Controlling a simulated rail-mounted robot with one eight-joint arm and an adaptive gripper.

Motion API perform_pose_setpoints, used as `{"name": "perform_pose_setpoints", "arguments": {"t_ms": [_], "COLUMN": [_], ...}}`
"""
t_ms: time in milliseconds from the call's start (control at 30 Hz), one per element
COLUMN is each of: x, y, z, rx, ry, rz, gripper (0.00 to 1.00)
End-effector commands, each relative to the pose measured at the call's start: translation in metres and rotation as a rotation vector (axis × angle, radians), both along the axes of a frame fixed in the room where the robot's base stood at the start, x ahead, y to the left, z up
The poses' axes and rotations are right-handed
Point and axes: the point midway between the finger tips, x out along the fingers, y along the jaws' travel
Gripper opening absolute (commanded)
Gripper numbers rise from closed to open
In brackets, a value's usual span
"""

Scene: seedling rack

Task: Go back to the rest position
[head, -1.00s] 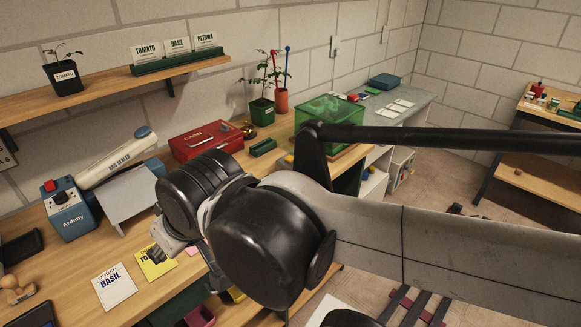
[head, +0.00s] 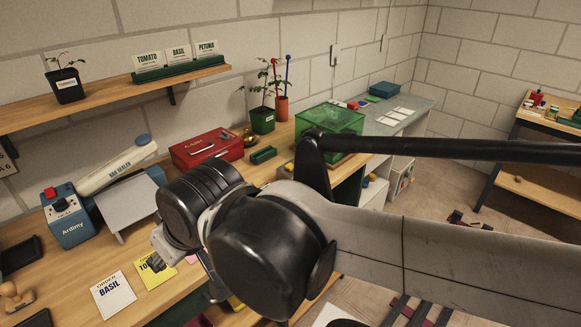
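My arm crosses the head view from the right edge to the middle, with its dark rounded joints in front of the workbench (head: 75,290). My gripper (head: 157,263) shows only as a small dark part at the arm's left end, above the bench's front area by the yellow tomato card (head: 152,275). Its fingers are mostly hidden behind the wrist, so I cannot tell whether it is open or shut. I see nothing held in it.
A white basil order card (head: 113,295), a blue bag sealer (head: 68,225) and a red cash box (head: 206,148) are on the bench. A green transparent box (head: 335,120) stands behind my arm. A shelf (head: 110,100) on the wall carries a potted seedling (head: 65,84) and name cards.

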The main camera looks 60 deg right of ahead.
Motion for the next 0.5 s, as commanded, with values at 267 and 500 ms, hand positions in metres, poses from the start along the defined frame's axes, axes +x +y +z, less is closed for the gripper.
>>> {"name": "perform_pose_setpoints", "arguments": {"t_ms": [267, 500], "x": [0.0000, 0.0000], "y": [0.0000, 0.0000], "z": [0.0000, 0.0000], "rx": [0.000, 0.000], "ry": [0.000, 0.000], "rz": [0.000, 0.000], "gripper": [0.20, 0.00]}}
